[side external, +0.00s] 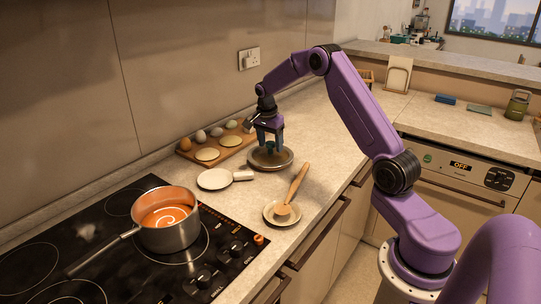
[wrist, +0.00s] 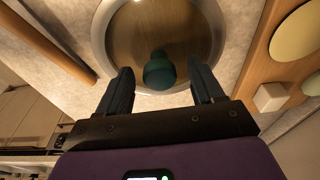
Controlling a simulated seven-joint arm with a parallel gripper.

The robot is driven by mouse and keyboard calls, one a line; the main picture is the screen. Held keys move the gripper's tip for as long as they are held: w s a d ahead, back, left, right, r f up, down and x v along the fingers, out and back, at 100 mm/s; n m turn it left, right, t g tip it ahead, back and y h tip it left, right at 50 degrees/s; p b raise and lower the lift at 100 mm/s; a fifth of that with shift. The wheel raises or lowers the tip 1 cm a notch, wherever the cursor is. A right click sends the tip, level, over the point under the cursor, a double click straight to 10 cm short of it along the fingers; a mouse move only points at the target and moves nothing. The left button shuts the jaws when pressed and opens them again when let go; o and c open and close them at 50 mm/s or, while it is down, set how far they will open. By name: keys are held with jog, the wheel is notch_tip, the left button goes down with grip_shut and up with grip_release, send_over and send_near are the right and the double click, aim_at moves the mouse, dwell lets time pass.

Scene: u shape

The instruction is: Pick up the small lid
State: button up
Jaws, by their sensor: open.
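The small lid (side external: 285,161) lies on the counter below my gripper. In the wrist view the lid (wrist: 103,28) has a pale metal rim, a brownish see-through middle and a dark green knob (wrist: 159,70). My gripper (side external: 269,147) points down over the lid. In the wrist view my gripper (wrist: 162,75) is open, with one finger on each side of the knob and visible gaps between. I cannot tell exactly how far down the fingertips reach along the knob.
A wooden board (side external: 236,137) with eggs and flat rounds lies behind. A pale round dish (side external: 213,179) with a short handle is at left. A small plate (side external: 282,220) holds a wooden utensil (side external: 297,186). A pot of orange soup (side external: 166,222) stands on the hob.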

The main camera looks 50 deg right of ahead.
jog(key=shift+f, duration=0.35)
grip_shut()
jog(key=shift+r, duration=0.1)
jog(key=shift+r, duration=0.5)
notch_tip(320, 180, up, 2)
jog(key=shift+r, duration=0.15)
jog(key=s+a+r, duration=0.2)
jog(key=s+r, duration=0.2)
jog(key=s, duration=0.2)
jog(key=s+a+r, duration=0.3)
jog(key=s+r, duration=0.2)
jog(key=s, duration=0.1)
jog(key=shift+s+a+r, duration=0.3)
jog(key=shift+s, duration=0.1)
